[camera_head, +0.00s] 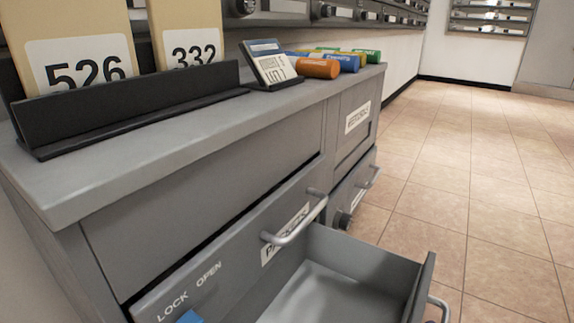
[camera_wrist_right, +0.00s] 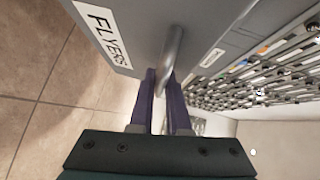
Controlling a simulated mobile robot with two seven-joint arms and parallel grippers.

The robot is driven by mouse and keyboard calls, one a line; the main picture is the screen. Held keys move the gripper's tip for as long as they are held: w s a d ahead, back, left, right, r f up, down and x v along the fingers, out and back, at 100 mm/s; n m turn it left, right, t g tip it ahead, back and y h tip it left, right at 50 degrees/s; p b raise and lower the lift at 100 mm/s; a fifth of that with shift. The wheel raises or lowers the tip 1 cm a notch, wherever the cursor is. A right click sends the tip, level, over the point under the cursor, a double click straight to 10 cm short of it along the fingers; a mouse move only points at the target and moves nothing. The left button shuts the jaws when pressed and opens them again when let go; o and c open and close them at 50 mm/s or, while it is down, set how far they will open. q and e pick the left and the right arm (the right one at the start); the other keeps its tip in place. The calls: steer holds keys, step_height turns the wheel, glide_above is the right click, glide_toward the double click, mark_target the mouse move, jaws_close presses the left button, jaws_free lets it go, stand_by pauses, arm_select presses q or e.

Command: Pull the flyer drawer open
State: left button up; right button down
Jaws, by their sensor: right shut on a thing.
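The flyer drawer is pulled out from the grey cabinet; its empty-looking inside (camera_head: 318,290) and the front panel's edge (camera_head: 421,285) show low in the head view. Its bar handle (camera_head: 438,308) is partly cut off by the picture's bottom edge. In the right wrist view, the drawer front (camera_wrist_right: 135,25) carries a FLYERS label (camera_wrist_right: 103,33). The metal handle (camera_wrist_right: 171,55) runs between the purple fingers of my right gripper (camera_wrist_right: 164,80), which is shut on it. My left gripper is in neither view.
Above it is a shut drawer with a handle (camera_head: 295,220) and a partly hidden label. A blue piece (camera_head: 189,317) sits below the LOCK and OPEN marks. The tiled floor (camera_head: 480,190) at right is clear.

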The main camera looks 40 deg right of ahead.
steer(key=c, duration=1.2)
jaws_free()
steer(key=shift+w, duration=0.1)
steer(key=shift+o, duration=0.2)
steer(key=shift+s+a+r, duration=0.1)
steer(key=shift+s+a, duration=0.05)
steer(key=shift+s, duration=0.25)
steer(key=p+v, duration=0.1)
steer(key=v, duration=0.8)
